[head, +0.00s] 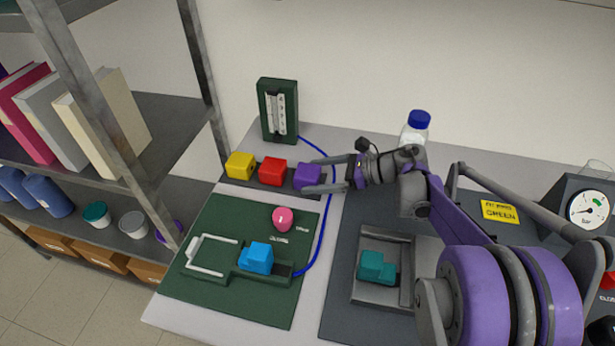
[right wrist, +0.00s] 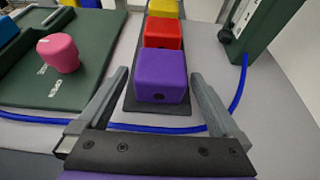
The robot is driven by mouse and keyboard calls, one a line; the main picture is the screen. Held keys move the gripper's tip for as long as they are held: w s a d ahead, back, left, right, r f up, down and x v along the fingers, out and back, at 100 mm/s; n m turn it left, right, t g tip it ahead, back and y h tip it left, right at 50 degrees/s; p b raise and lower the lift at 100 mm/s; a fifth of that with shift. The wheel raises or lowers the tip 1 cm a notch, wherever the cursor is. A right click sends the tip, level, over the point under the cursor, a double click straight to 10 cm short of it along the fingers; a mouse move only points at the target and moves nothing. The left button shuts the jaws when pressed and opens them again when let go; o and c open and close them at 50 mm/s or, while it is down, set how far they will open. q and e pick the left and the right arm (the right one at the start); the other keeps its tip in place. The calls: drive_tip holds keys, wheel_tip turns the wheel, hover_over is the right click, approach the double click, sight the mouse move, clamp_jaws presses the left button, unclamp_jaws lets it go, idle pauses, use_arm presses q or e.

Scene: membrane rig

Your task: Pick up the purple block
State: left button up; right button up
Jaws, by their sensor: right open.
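The purple block (head: 308,177) stands at the right end of a row with a red block (head: 272,171) and a yellow block (head: 240,165) on a dark strip (head: 232,183). My right gripper (head: 308,176) is open, with its fingers reaching from the right along both sides of the purple block. In the right wrist view, the purple block (right wrist: 162,77) sits just ahead of and between the open fingertips (right wrist: 160,78), with gaps on both sides. My left gripper is not in view.
A green board (head: 215,225) with a pink knob (head: 283,218) and a light blue block (head: 256,258) lies in front. A blue tube (head: 328,235) passes close by. A green gauge panel (head: 278,110) and a blue-capped bottle (head: 416,128) stand behind.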

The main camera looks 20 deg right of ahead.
drive_tip(key=shift+x, duration=1.1)
drive_tip(key=c, duration=1.5)
drive_tip(key=shift+r, duration=0.1)
